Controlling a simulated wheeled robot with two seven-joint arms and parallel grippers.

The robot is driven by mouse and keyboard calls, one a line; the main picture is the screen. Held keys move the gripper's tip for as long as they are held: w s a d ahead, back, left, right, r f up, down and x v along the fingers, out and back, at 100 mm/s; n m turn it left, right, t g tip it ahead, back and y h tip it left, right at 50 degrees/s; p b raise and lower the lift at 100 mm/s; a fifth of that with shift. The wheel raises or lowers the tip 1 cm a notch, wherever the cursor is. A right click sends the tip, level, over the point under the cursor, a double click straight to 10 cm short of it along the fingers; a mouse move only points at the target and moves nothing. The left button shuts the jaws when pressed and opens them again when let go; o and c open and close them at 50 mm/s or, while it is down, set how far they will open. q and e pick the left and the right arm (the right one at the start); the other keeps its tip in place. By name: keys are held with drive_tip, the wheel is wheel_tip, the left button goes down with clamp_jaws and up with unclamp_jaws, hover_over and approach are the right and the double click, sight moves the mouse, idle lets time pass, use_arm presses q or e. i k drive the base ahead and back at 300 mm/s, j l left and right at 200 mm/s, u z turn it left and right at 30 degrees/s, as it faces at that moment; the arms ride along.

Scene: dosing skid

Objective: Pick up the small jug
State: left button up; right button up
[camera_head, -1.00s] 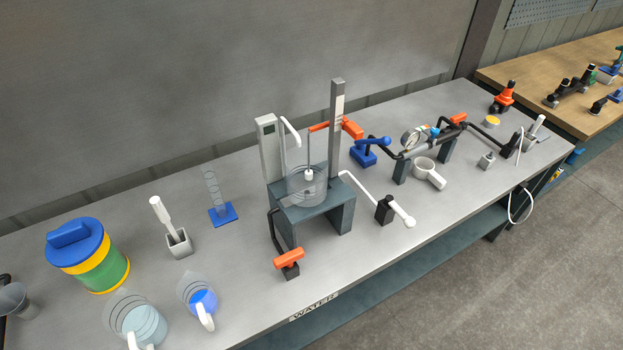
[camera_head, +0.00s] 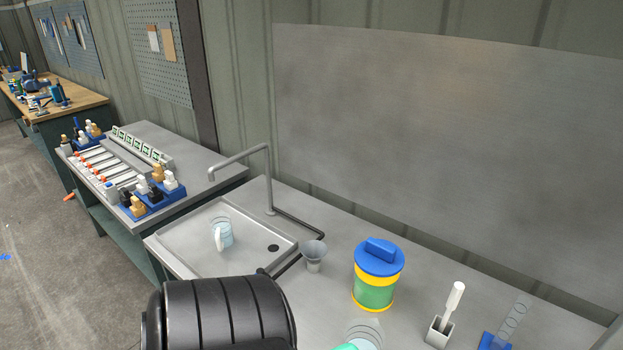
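A clear jug with a white handle (camera_head: 222,234) stands in the shallow sink tray at the left of the bench, with a pale blue tint to it. Another clear vessel (camera_head: 364,333) is cut off by the bottom edge, in front of the yellow and green canister. I cannot tell which of the two is the small jug. A black ribbed part of my own arm fills the lower left middle. Neither gripper shows in the head view.
The sink tray (camera_head: 185,262) has a grey bent tap (camera_head: 268,180) over it.

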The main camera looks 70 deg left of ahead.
sight(220, 222)
drive_tip(key=u, duration=2.75)
drive_tip(key=z, duration=0.3)
drive_tip(key=i+j+z, duration=0.1)
drive_tip(key=j+z, duration=0.2)
drive_tip(key=z, duration=0.15)
drive_tip(key=j+z, duration=1.1)
drive_tip(key=z, duration=0.2)
